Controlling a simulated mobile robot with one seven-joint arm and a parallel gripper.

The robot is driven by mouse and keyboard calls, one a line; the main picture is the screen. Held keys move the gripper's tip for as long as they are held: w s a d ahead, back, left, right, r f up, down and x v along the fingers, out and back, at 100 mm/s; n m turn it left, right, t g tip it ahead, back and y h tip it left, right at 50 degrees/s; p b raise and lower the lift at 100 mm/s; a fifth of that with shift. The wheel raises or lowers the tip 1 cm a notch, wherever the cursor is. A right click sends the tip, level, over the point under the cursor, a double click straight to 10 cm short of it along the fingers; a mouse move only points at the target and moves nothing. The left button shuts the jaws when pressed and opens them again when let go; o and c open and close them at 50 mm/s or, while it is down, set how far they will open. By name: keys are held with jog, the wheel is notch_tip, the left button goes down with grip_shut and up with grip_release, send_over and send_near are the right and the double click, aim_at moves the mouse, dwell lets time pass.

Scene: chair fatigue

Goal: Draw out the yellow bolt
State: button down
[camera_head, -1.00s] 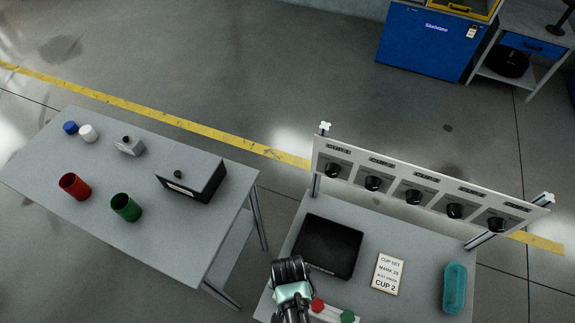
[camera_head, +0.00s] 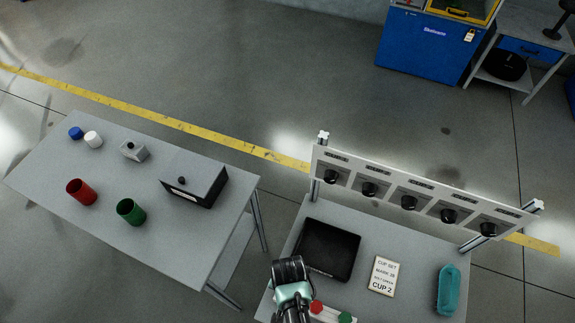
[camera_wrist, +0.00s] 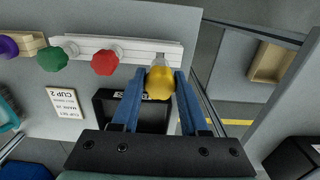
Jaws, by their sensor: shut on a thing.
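The yellow bolt (camera_wrist: 160,82) shows in the wrist view as a rounded yellow head at the right end of a white rail (camera_wrist: 140,50). A metal piece of it shows between the head and the rail. My gripper (camera_wrist: 155,85) is shut on the yellow head, one blue finger on each side. In the head view my gripper (camera_head: 290,275) is at the front left of the right table and hides the yellow bolt.
A black tray (camera_head: 326,249), a card (camera_head: 384,276) and a teal tray (camera_head: 449,290) lie on the table.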

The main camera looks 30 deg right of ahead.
jog(key=shift+r, duration=0.3)
jog(key=shift+r+p, duration=1.95)
jog(key=shift+p, duration=0.25)
